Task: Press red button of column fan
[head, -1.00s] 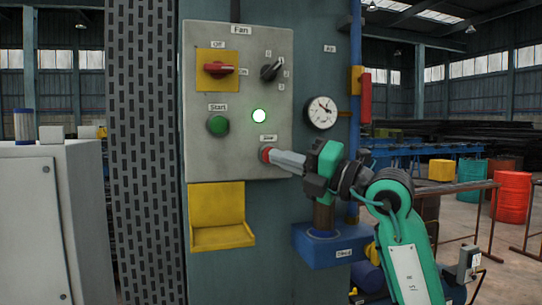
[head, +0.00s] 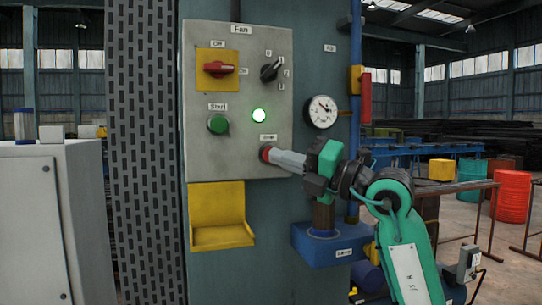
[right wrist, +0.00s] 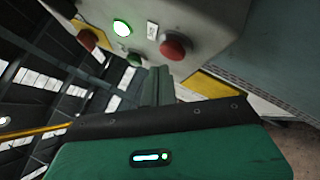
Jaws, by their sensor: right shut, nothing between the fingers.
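The grey fan control panel (head: 238,105) is fixed to the column. Its red button (head: 265,154) sits at the lower right under a small label, and it also shows in the right wrist view (right wrist: 173,47). My right gripper (head: 274,156) is shut and empty, its fingertips at the button's right side in the head view. In the right wrist view the fingertips (right wrist: 158,71) appear just below and left of the button. I cannot tell whether they touch it. The round lamp (head: 259,115) above is lit greenish white. My left gripper is out of view.
The panel also has a green start button (head: 218,124), a red rotary switch (head: 218,69) and a black selector (head: 271,69). A yellow tray (head: 220,237) hangs below. A gauge (head: 321,111) and a blue bracket (head: 325,250) are to the right.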

